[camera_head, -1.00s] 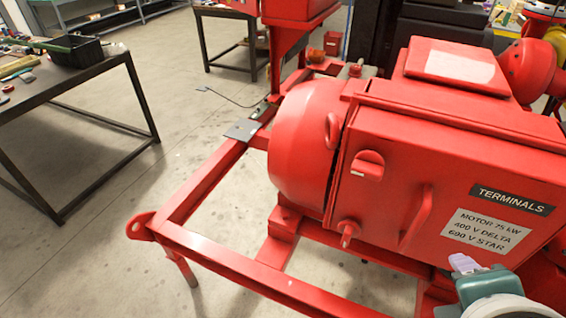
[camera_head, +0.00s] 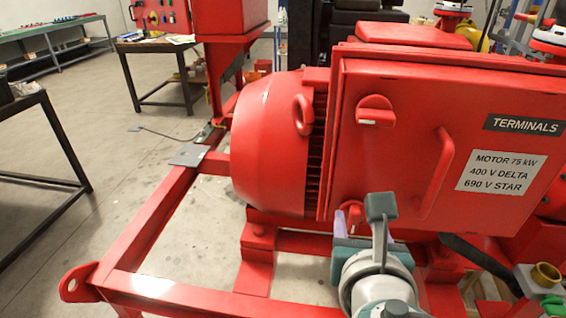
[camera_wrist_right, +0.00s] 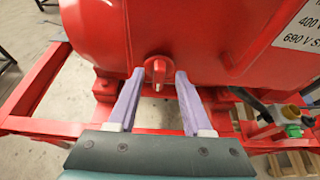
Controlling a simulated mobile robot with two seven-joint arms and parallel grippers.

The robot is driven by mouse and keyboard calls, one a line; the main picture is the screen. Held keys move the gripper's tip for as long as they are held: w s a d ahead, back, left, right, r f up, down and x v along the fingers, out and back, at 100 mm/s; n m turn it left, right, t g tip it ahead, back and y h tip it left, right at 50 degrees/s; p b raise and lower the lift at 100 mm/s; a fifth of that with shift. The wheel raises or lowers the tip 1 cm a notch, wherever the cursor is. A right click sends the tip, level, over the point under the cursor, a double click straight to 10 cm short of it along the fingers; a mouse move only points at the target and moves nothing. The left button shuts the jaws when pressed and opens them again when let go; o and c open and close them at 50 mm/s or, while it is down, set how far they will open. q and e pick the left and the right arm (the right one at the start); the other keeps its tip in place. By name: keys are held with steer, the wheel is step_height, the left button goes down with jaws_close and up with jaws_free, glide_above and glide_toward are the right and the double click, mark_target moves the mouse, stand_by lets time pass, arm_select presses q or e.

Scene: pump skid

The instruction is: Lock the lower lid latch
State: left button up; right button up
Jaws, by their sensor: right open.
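The red terminal box lid (camera_head: 400,150) fills the right of the head view. Its upper latch (camera_head: 375,112) is a red knob with its bar lying roughly sideways. The lower latch (camera_head: 352,212) is partly hidden behind my right gripper (camera_head: 362,225). In the right wrist view, the lower latch (camera_wrist_right: 158,69) has its bar upright, with a white mark at the lower end. My right gripper (camera_wrist_right: 160,74) is open, its two pale purple fingers on either side of the latch with a gap at each side. I cannot tell how far the tips reach around it. My left gripper is not in view.
A red lid handle (camera_head: 436,175) stands out right of the latches. The red skid frame (camera_head: 150,225) runs below and left. A brass-coloured fitting (camera_head: 545,275) sits at the lower right. Dark tables stand at the left, with open floor between.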

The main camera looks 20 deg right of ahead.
steer(key=shift+x, duration=1)
steer(key=shift+c, duration=0.3)
steer(key=shift+s, duration=0.1)
jaws_close()
